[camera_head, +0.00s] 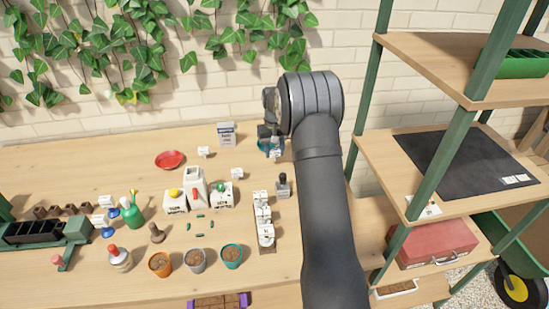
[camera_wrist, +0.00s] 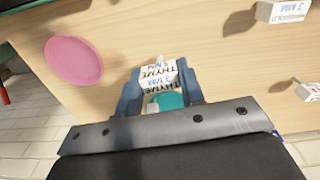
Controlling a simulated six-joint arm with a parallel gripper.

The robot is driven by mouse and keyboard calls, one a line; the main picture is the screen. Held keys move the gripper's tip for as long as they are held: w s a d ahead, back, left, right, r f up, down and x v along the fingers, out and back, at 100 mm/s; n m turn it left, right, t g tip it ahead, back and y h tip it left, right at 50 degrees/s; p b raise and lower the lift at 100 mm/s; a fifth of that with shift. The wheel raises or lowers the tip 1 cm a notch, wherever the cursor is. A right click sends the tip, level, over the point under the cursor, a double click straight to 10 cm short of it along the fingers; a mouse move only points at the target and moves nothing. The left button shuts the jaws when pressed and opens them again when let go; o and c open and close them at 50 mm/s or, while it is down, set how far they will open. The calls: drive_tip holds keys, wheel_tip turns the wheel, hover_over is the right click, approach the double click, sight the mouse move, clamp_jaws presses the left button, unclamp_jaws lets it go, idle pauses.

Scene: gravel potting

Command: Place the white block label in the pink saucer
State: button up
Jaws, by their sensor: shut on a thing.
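A white block label (camera_wrist: 158,75) with THYME and 3 MM printed on it sits between the blue fingers of my gripper (camera_wrist: 158,92) in the wrist view. My gripper is shut on it. In the head view, my gripper (camera_head: 270,148) is at the back of the table, with a bit of the white label (camera_head: 276,154) showing. The pink saucer (camera_wrist: 74,60) lies empty to the left of my gripper in the wrist view, apart from the label. I cannot make it out in the head view, where my arm covers part of the table.
A red saucer (camera_head: 170,160) lies farther left. White blocks (camera_head: 203,152) and (camera_head: 237,173) stand nearby, as does a seed packet (camera_head: 226,133). Pots, bottles and cartons fill the front and left. A green-posted shelf (camera_head: 363,90) stands at the right.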

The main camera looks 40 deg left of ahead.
sight(278, 149)
drive_tip(key=r, duration=0.4)
drive_tip(key=d+r, duration=0.1)
drive_tip(key=shift+w+r, duration=0.35)
drive_tip(key=shift+r, duration=0.05)
drive_tip(key=w+d+m, duration=0.1)
drive_tip(key=w+d, duration=0.6)
drive_tip(key=d, duration=0.4)
wheel_tip(278, 149, down, 5)
drive_tip(key=shift+d, duration=0.15)
drive_tip(key=shift+f, duration=2)
drive_tip(key=o, duration=0.6)
drive_tip(key=shift+f, duration=0.15)
drive_tip(key=o, duration=0.4)
